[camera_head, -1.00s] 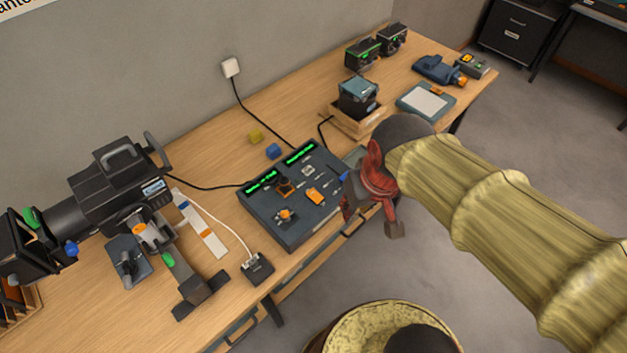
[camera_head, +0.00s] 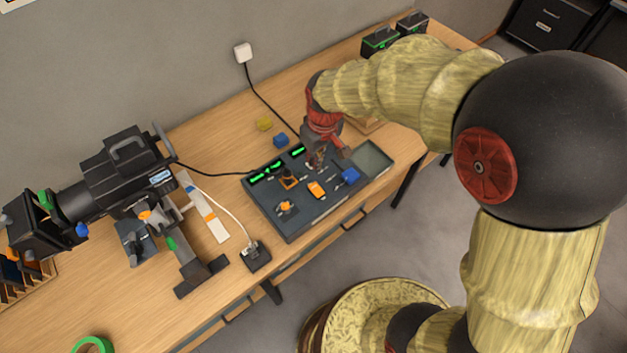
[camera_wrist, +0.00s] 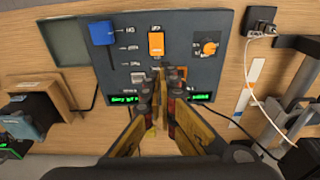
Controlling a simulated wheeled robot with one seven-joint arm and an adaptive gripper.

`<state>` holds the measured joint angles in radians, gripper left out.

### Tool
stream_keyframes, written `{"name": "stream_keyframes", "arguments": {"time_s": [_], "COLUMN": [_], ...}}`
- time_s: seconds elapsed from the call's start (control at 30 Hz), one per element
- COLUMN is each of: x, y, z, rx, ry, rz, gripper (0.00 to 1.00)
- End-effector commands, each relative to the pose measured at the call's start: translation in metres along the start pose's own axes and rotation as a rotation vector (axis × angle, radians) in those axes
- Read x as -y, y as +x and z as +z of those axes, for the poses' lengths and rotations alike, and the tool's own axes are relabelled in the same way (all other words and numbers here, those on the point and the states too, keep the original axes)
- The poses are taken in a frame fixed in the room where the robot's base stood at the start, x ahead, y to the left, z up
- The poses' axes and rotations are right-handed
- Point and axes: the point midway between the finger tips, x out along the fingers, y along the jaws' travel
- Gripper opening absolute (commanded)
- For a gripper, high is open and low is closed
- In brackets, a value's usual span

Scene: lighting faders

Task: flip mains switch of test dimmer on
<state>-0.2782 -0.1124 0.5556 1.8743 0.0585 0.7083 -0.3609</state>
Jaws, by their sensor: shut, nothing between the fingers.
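The dark grey test dimmer console (camera_head: 290,222) lies on the bench. It carries an orange block-shaped control (camera_head: 316,189), a blue-handled lever (camera_head: 349,175) and an orange knob (camera_head: 287,207). In the wrist view the orange block (camera_wrist: 156,44) has small labels around it, one above reading like OFF. The blue handle (camera_wrist: 103,33) is left of it and the knob (camera_wrist: 208,47) right. I cannot tell which control is the mains switch. My gripper (camera_wrist: 160,76) is shut and empty over the console, its tips just below the orange block; contact is unclear. In the head view my gripper (camera_head: 320,163) hides part of the console.
A large spotlight (camera_head: 120,175) stands at left, with a small black socket box (camera_head: 255,256) near it. A blue cube (camera_head: 281,140) and yellow block (camera_head: 265,124) lie behind the console. A shallow tray (camera_head: 372,158) adjoins the console's right side.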

Motion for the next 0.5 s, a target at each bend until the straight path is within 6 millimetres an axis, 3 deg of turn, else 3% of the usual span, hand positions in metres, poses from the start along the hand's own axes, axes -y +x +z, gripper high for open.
{"name": "stream_keyframes", "arguments": {"time_s": [0.27,0.5], "x": [0.0,0.0], "y": [0.004,0.038], "z": [0.001,0.002], "rx": [0.002,0.004], "ry": [0.002,0.002], "rz": [0.0,-0.001], "gripper": [0.0,0.0]}}
